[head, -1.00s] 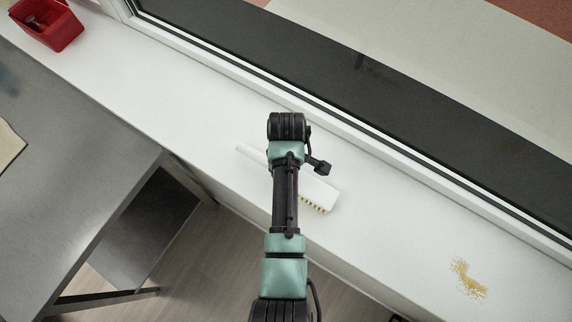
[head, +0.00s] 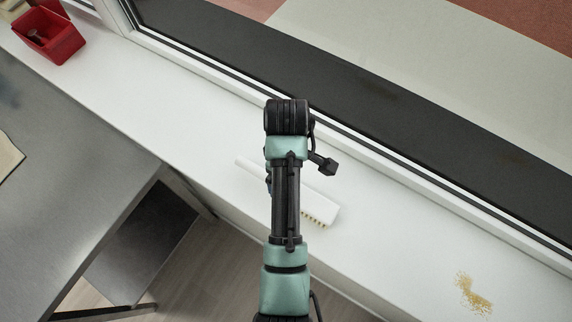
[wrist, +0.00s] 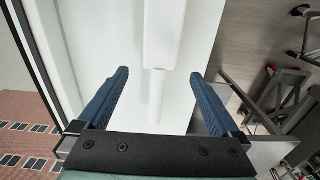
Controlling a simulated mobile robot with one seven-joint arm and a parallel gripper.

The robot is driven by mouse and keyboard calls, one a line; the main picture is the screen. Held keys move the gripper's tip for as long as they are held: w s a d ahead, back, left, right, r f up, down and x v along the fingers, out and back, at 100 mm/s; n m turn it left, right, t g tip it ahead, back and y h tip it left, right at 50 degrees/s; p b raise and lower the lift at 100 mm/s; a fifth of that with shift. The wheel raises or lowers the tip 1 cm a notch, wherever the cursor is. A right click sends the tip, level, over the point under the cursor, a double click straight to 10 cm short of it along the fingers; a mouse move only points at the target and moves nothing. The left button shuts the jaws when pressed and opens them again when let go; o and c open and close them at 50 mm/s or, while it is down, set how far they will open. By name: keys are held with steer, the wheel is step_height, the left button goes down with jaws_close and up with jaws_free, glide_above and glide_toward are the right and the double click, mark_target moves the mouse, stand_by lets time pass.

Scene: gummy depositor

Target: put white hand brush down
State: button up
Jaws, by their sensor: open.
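The white hand brush (head: 318,203) lies on the white window sill, bristles showing along its lower right edge; my arm hides its middle in the head view. In the wrist view the brush (wrist: 165,35) runs down from the top, its narrow handle (wrist: 157,95) pointing between my fingers. My gripper (wrist: 161,82) is open, with its blue fingers apart on either side of the handle and not touching it. In the head view my gripper is mostly hidden beneath my arm.
The white sill (head: 400,240) is clear around the brush. A yellowish crumb patch (head: 472,294) lies on it at lower right, and a red bin (head: 48,32) stands at far left. A steel table (head: 70,180) is at left. The window frame (head: 380,160) borders the sill's back.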

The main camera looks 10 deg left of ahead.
steer(key=shift+r+p, duration=0.3)
steer(key=shift+r, duration=2.1)
steer(key=shift+s+f, duration=0.1)
